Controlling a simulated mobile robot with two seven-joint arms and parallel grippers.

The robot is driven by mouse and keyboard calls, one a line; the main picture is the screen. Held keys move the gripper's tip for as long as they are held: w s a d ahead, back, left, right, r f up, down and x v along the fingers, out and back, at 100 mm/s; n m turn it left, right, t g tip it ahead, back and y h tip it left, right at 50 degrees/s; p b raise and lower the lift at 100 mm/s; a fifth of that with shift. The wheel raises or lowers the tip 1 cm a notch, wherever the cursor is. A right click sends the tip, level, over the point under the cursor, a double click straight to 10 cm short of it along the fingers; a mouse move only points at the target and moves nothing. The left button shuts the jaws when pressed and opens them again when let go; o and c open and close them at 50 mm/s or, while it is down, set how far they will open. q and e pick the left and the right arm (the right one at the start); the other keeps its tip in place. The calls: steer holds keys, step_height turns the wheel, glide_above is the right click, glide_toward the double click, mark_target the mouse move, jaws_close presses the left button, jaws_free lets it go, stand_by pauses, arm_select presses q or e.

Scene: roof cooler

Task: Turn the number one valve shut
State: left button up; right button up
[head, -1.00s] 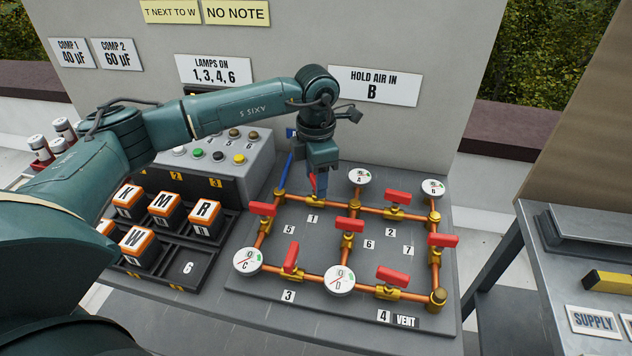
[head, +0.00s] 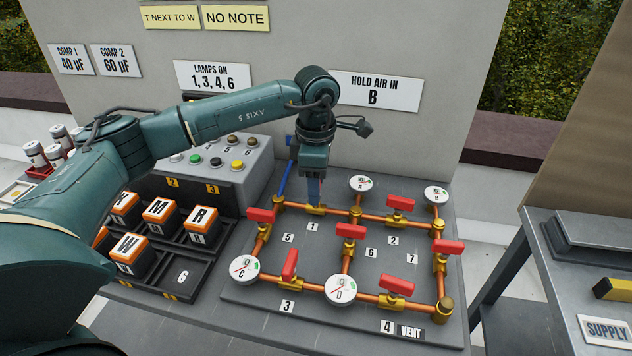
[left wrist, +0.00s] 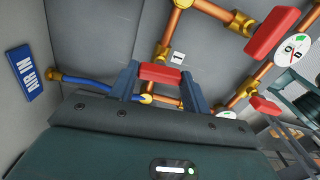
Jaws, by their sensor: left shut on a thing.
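The number one valve (head: 316,210) is a brass body on the copper pipe at the back left of the grey board, behind its label 1 (head: 312,227). My left gripper (head: 314,192) points down over it, and its blue finger hides the handle in the head view. In the left wrist view, the red handle (left wrist: 160,72) lies between the two blue fingers of my left gripper (left wrist: 161,84), which are shut on it. How far the handle is turned relative to the pipe is hard to tell. My right gripper is not in view.
Other red-handled valves stand close by, such as valve 2 (head: 400,203) and valve 5 (head: 261,216). Round gauges A (head: 361,184) and C (head: 244,269) sit on the pipes. A blue hose (head: 286,180) runs just left of my gripper. The grey wall rises behind.

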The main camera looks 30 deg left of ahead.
arm_select(q)
steer(key=shift+w+r, duration=0.1)
steer(key=o, duration=1)
step_height(320, 180, up, 13)
steer(key=shift+b, duration=0.45)
steer(key=shift+r, duration=0.1)
